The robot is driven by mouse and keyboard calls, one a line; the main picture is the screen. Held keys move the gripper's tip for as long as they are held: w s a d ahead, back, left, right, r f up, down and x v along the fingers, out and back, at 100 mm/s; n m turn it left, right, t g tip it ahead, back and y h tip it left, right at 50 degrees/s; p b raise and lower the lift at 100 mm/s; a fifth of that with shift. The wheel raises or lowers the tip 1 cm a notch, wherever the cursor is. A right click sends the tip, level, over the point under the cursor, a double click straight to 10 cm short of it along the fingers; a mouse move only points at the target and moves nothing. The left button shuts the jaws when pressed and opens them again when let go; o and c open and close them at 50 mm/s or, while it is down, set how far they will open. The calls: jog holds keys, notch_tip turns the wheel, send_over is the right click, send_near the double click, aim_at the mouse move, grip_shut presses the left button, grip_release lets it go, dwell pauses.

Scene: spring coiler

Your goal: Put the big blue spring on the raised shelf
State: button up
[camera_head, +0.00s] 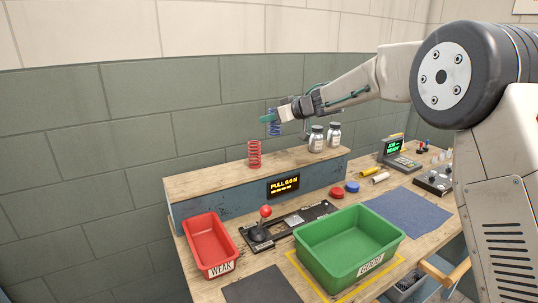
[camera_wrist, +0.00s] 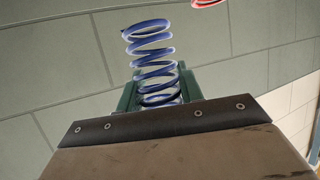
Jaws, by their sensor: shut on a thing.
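The big blue spring (camera_head: 275,129) is held upright in the air above the raised shelf (camera_head: 208,179), behind and to the right of the red spring. In the wrist view the blue spring (camera_wrist: 150,47) stands between the two green fingers. My gripper (camera_head: 270,118) is shut on it, and the fingers (camera_wrist: 158,92) clasp its lower coils in that view. The gap between the spring and the shelf top is hard to judge. The shelf has a wooden top and a worn blue front with a lit display.
A red spring (camera_head: 254,154) stands on the shelf, with two lidded jars (camera_head: 317,139) farther right. Between them the shelf top looks clear; its left end is bare. Below are a red bin (camera_head: 196,226), a joystick panel (camera_head: 291,222) and a green bin (camera_head: 350,258).

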aim_at(271, 131)
jog(key=f, duration=0.5)
jog(key=shift+w+a+f, duration=0.15)
jog(key=shift+w+f, duration=0.05)
jog(key=shift+w, duration=0.15)
jog(key=shift+f, duration=2.3)
jog(key=o, duration=1.1)
jog(key=shift+f, duration=0.15)
jog(key=shift+r, duration=0.2)
jog(key=v, duration=1.2)
